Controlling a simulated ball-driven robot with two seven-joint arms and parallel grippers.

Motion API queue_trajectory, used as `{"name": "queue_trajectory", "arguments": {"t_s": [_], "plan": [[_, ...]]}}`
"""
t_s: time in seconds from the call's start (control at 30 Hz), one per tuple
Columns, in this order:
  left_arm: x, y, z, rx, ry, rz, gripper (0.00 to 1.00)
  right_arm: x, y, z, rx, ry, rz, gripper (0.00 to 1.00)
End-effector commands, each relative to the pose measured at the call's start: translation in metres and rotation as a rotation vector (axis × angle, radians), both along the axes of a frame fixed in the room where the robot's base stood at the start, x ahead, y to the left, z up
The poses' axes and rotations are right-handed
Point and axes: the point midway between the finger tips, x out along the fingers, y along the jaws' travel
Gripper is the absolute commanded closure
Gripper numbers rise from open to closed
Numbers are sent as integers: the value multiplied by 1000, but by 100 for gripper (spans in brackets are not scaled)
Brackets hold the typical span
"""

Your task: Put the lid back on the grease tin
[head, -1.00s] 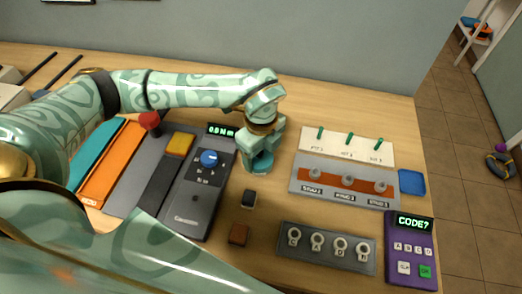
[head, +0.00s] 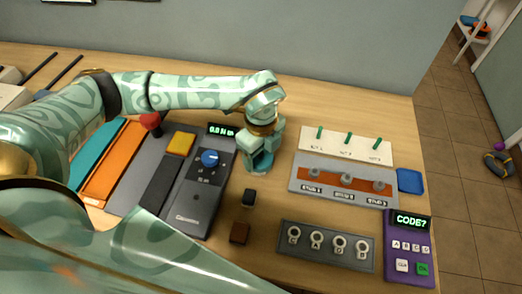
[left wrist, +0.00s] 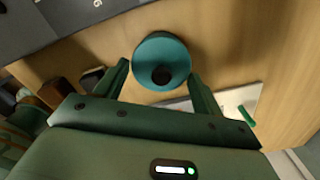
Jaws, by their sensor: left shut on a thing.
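My left gripper (head: 259,150) points down at the bench, right of the grey meter. It is shut on a round teal piece (left wrist: 158,48) with a dark round knob or hole, which looks like the grease tin's lid. In the left wrist view the piece shows between and beyond the two fingers. In the head view only a teal edge shows below the gripper, close to the bench top. I cannot tell whether the tin is under it; no separate tin stands out in either view. My right gripper is not in view.
The meter with a blue dial (head: 209,159) stands close left. A black block (head: 249,197) and a brown block (head: 239,233) lie in front. A stud panel (head: 300,177), a ring rack (head: 327,259), a purple keypad (head: 409,250) and a blue square (head: 410,181) are to the right.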

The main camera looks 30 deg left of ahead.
Motion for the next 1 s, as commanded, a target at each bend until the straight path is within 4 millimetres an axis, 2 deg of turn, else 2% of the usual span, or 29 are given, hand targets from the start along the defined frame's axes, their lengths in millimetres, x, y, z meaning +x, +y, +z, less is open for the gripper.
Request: {"name": "queue_trajectory", "arguments": {"t_s": [0.23, 0.27, 0.33, 0.53, 0.57, 0.6, 0.83, 1.0], "plan": [[0, 0, 0, 0, 0, 0, 53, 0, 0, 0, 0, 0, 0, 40], [0, 0, 0, 0, 0, 0, 26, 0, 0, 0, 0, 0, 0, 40], [0, 0, 0, 0, 0, 0, 7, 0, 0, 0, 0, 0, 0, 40], [0, 0, 0, 0, 0, 0, 6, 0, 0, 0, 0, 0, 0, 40], [0, 0, 0, 0, 1, 0, 1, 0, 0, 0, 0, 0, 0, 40], [0, 0, 0, 0, 1, 0, 0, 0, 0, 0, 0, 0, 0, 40], [0, 0, 1, 0, 0, 0, 0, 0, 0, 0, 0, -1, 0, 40], [0, 0, 10, 0, -1, 0, 0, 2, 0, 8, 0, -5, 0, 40]]}}
